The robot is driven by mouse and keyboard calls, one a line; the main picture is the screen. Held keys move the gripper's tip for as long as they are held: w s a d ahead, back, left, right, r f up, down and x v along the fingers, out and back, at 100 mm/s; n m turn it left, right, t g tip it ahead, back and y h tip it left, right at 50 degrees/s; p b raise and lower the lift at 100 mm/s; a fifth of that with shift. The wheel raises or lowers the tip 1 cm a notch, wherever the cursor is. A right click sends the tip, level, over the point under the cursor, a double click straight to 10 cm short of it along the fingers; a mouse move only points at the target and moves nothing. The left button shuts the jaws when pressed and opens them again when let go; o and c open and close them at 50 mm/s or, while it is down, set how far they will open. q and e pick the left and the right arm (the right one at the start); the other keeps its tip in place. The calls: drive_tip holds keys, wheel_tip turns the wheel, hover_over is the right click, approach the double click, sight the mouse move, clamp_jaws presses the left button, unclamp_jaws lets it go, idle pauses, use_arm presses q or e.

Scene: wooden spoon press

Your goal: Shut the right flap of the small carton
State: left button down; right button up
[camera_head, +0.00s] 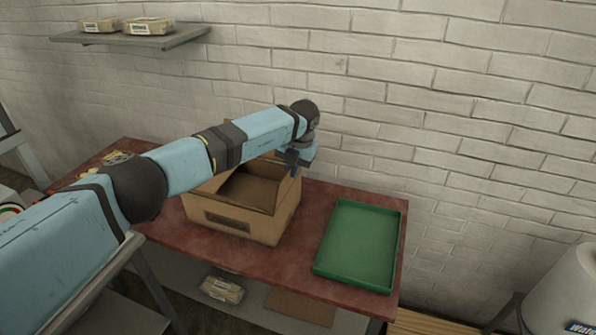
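The small brown carton (240,225) stands on the red table, open at the top, with its inside visible. My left arm crosses over it and hides its back edge and part of its flaps. A piece of cardboard stands up at its right side, by my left gripper (294,170), and seems to be the right flap (288,187). The gripper points down at the carton's back right corner; whether it touches the flap is unclear. Its fingers are small and partly hidden, so their opening cannot be told. My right gripper is out of view.
A green tray (318,272) lies on the red table (300,258) to the right of the carton. A brick wall stands close behind. Small items lie at the table's back left, and a packet (222,289) sits on the lower shelf.

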use_arm(q)
drive_tip(key=shift+w+a+g+h+b, duration=0.2)
drive_tip(key=shift+a+h, duration=0.25)
drive_tip(key=shift+h, duration=0.2)
drive_tip(key=shift+w+a+g+h+b, duration=0.1)
drive_tip(key=shift+a+g+h, duration=0.1)
drive_tip(key=shift+a+h, duration=0.35)
drive_tip(key=c, duration=1.3)
unclamp_jaws()
drive_tip(key=shift+r, duration=0.15)
wheel_tip(320, 180, up, 14)
drive_tip(key=shift+w+a+f, duration=0.15)
drive_tip(key=shift+a+f, duration=0.05)
drive_tip(key=shift+a, duration=0.15)
